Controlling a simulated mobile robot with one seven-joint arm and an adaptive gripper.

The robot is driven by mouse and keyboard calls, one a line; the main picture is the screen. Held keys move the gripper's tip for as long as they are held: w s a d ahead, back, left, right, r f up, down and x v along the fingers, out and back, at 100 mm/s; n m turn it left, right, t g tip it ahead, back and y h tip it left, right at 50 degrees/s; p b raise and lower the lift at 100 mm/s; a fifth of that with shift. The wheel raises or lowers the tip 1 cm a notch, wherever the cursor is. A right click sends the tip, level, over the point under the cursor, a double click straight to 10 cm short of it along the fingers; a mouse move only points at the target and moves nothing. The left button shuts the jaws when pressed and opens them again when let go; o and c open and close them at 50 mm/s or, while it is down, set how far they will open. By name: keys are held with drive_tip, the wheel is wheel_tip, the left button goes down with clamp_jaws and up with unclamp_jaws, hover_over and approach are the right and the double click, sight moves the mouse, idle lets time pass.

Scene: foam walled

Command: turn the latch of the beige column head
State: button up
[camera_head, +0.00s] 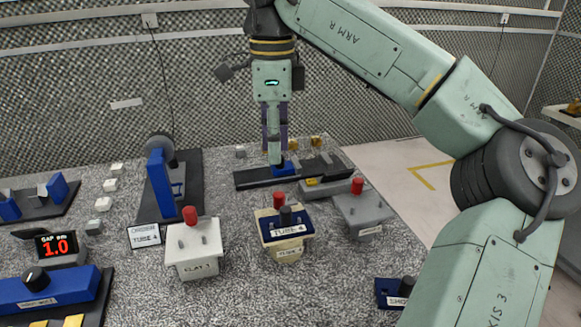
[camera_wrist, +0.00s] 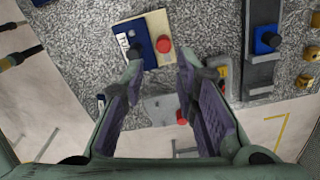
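The beige column head (camera_head: 287,254) stands mid-table with a red knob (camera_head: 279,201) on top. A blue plate (camera_head: 270,232) labelled TUBE 4, with a dark knob (camera_head: 286,216), sits on it and covers part of it. In the wrist view the beige head (camera_wrist: 157,23) shows beside the blue plate (camera_wrist: 134,34), with its red knob (camera_wrist: 163,44) just beyond the fingertips. My gripper (camera_head: 275,160) is behind the head in the head view, pointing down. The wrist view shows my gripper (camera_wrist: 160,76) open and empty, its purple-padded fingers apart. I cannot tell which way the latch is turned.
A white head (camera_head: 194,252) stands to the left and a grey head (camera_head: 363,214) to the right, each with a red knob. A dark rail (camera_head: 255,179) with a blue block lies behind. A tall blue fixture (camera_head: 160,185) stands at the left.

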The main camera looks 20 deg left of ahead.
sight(278, 194)
drive_tip(key=f, duration=0.7)
drive_tip(key=f+p, duration=0.1)
drive_tip(key=f, duration=0.2)
drive_tip(key=shift+w+f, duration=0.25)
drive_tip(key=shift+f, duration=0.05)
drive_tip(key=shift+c, duration=0.6)
clamp_jaws()
